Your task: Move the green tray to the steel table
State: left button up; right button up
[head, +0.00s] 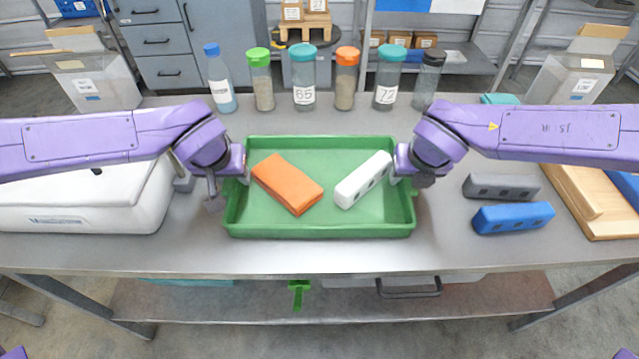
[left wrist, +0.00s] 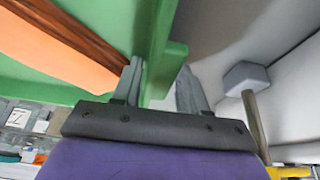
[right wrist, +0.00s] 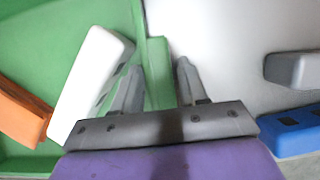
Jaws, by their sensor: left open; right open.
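The green tray (head: 318,229) lies flat on the steel table (head: 330,262) in the middle of the head view. It holds an orange block (head: 287,183) and a white block (head: 363,180). My left gripper (head: 240,178) is at the tray's left wall. In the left wrist view its open fingers (left wrist: 163,88) stand on either side of the green rim (left wrist: 163,60). My right gripper (head: 397,178) is at the right wall. In the right wrist view its open fingers (right wrist: 155,85) stand on either side of the rim (right wrist: 158,60). Whether the fingers touch the walls is unclear.
A white case (head: 90,205) stands close on the left. Grey (head: 500,186) and blue (head: 512,217) blocks and a wooden board (head: 580,205) lie on the right. Several bottles and jars (head: 304,80) stand behind the tray. The table's front strip is clear.

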pick_arm(q)
grip_shut()
pick_arm(e)
grip_shut()
pick_arm(q)
jog(key=shift+r, duration=0.1)
